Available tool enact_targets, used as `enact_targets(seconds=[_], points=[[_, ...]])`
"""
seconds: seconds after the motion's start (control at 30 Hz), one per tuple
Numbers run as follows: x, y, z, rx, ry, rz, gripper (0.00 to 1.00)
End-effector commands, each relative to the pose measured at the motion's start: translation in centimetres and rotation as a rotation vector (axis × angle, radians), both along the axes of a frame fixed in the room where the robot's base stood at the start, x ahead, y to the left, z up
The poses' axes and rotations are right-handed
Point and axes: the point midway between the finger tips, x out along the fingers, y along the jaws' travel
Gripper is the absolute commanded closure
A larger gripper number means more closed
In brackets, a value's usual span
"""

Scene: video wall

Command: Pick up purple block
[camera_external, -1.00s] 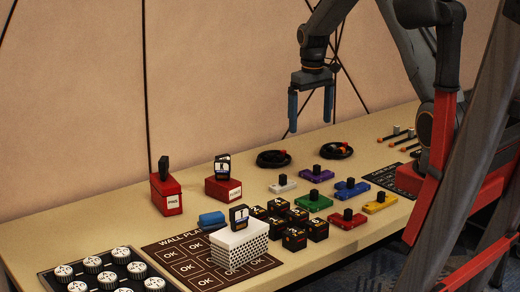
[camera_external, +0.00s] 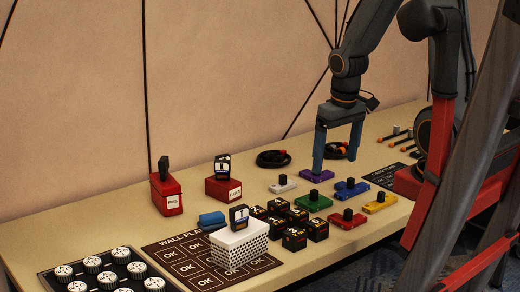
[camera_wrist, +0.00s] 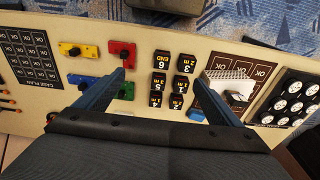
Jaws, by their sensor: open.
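The purple block (camera_external: 314,176), a flat piece, lies on the table in the external view. My gripper (camera_external: 337,166) is open and empty, pointing down over the table close to it. Its left finger overlaps the far part of the block and hides the block's top; I cannot tell whether they touch. In the wrist view my gripper (camera_wrist: 160,78) has its blue fingers spread wide. I cannot make out the purple block there; the dark gripper body covers the lower middle.
Near the purple block lie a white block (camera_external: 281,187), a green block (camera_external: 313,203), a blue block (camera_external: 351,191), a red block (camera_external: 347,221) and a yellow block (camera_external: 380,207), with black knobs. Black cable coils (camera_external: 273,159) lie behind. Black numbered cubes (camera_external: 294,240) stand in front.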

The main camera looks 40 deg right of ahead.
Motion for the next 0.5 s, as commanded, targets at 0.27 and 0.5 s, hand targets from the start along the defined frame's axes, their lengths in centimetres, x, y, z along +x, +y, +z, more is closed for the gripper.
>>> enact_targets(seconds=[0.27,0.5], points=[[0.3,-0.1,-0.1,0.001,0.002,-0.009,0.12],[7.9,-3.0,-1.7,0.049,0.055,-0.264,0.12]])
